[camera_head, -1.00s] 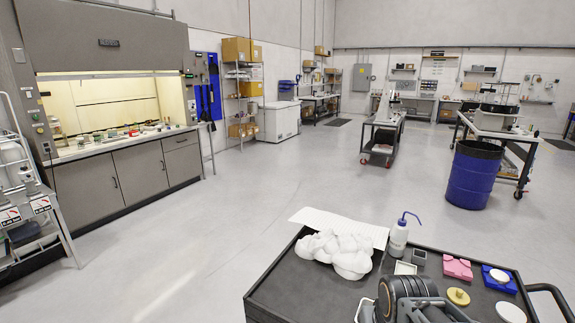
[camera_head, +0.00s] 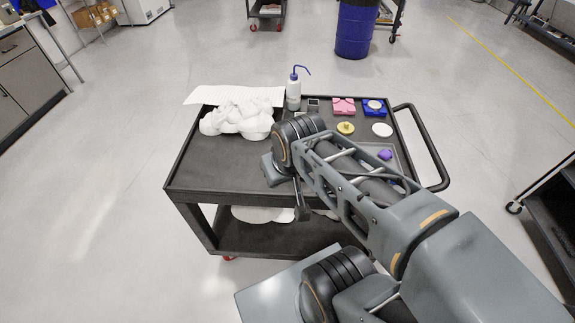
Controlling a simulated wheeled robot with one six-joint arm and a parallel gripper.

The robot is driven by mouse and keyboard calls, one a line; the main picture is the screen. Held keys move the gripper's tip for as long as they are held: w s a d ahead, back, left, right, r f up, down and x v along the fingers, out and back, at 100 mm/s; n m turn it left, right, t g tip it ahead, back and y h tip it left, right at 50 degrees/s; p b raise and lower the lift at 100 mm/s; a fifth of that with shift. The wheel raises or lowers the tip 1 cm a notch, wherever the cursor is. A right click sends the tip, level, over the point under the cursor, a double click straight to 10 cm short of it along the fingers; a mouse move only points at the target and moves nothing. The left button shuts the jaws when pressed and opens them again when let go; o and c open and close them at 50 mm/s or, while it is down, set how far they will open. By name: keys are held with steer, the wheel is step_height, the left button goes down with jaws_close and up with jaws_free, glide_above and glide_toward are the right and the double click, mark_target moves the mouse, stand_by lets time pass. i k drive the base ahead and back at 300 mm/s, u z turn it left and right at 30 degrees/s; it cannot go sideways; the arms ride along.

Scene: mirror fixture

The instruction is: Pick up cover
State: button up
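I cannot tell for sure which piece is the cover. On the right part of the black cart (camera_head: 230,165) are a pink block (camera_head: 344,106), a blue block (camera_head: 368,104) with a white disc on it, a yellow disc (camera_head: 346,128), a white disc (camera_head: 382,130) and a small purple piece (camera_head: 385,154). My arm reaches over the cart from the lower right. My gripper (camera_head: 302,212) seems to point down at the cart's near edge, left of these pieces. It is small and dark, partly behind my wrist, so its opening is unclear. I see nothing held in it.
A crumpled white cloth (camera_head: 238,121), a white sheet (camera_head: 225,94) and a wash bottle (camera_head: 293,90) lie or stand at the cart's back. The cart's handle (camera_head: 430,150) is on the right. A blue drum (camera_head: 356,30) stands behind. The cart's left front top is bare.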

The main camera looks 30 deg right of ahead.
mark_target(345, 128)
steer(key=z, duration=1.5)
